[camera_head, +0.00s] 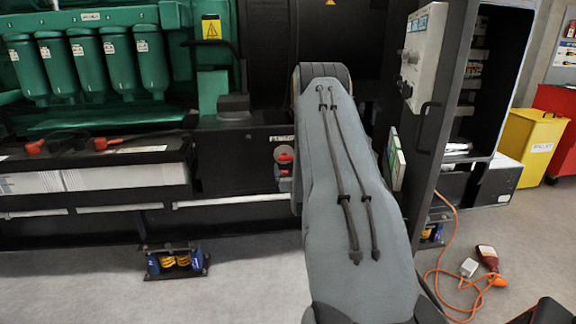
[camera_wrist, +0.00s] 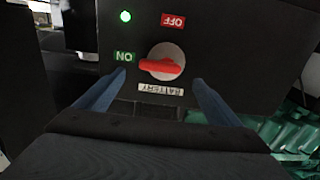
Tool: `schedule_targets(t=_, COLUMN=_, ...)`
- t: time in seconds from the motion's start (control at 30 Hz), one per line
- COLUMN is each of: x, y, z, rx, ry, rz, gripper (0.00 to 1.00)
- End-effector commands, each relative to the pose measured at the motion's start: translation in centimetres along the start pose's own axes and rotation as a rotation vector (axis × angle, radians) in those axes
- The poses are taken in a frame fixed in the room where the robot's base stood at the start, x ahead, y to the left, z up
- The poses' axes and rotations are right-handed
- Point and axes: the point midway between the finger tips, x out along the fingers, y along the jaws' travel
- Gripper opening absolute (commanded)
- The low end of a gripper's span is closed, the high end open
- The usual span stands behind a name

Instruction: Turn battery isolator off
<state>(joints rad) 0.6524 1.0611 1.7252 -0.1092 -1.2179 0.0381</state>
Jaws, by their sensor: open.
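The battery isolator in the wrist view has a red handle (camera_wrist: 160,67) on a pale round dial. The handle lies across the picture, its narrow end towards the green ON label (camera_wrist: 125,56) on the left. The red OFF label (camera_wrist: 173,20) is above the dial, and a BATTERY label (camera_wrist: 160,89) is below; the lettering is upside down. My gripper (camera_wrist: 159,78) is open, its blue fingers on either side of the dial with visible gaps to the handle. In the head view, a red knob (camera_head: 285,157) shows beside my arm, which hides the gripper.
A green light (camera_wrist: 125,16) glows on the dark panel. A long battery box (camera_head: 95,178) stands at left below green cylinders (camera_head: 85,65). An open cabinet (camera_head: 480,100) stands at right.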

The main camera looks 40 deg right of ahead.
Motion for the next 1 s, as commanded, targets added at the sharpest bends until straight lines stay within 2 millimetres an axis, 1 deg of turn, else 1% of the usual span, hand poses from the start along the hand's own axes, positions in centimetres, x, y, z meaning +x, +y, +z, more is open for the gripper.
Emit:
schedule_targets(t=0.3, x=4.5, y=0.0, z=0.0, rx=-0.001, ry=0.002, rz=0.000, gripper=0.88)
schedule_targets(t=0.5, x=6.7, y=0.0, z=0.0, rx=-0.001, ry=0.002, rz=0.000, gripper=0.88)
schedule_targets(t=0.63, x=7.3, y=0.0, z=0.0, rx=0.000, ry=-0.001, rz=0.000, gripper=0.88)
schedule_targets(t=0.87, x=7.4, y=0.0, z=0.0, rx=0.000, ry=0.000, rz=0.000, gripper=0.88)
schedule_targets(t=0.9, x=7.4, y=0.0, z=0.0, rx=0.000, ry=-0.001, rz=0.000, gripper=0.84)
schedule_targets(t=0.97, x=7.4, y=0.0, z=0.0, rx=0.000, ry=-0.001, rz=0.000, gripper=0.74)
schedule_targets(t=1.0, x=7.4, y=0.0, z=0.0, rx=0.000, ry=-0.001, rz=0.000, gripper=0.67)
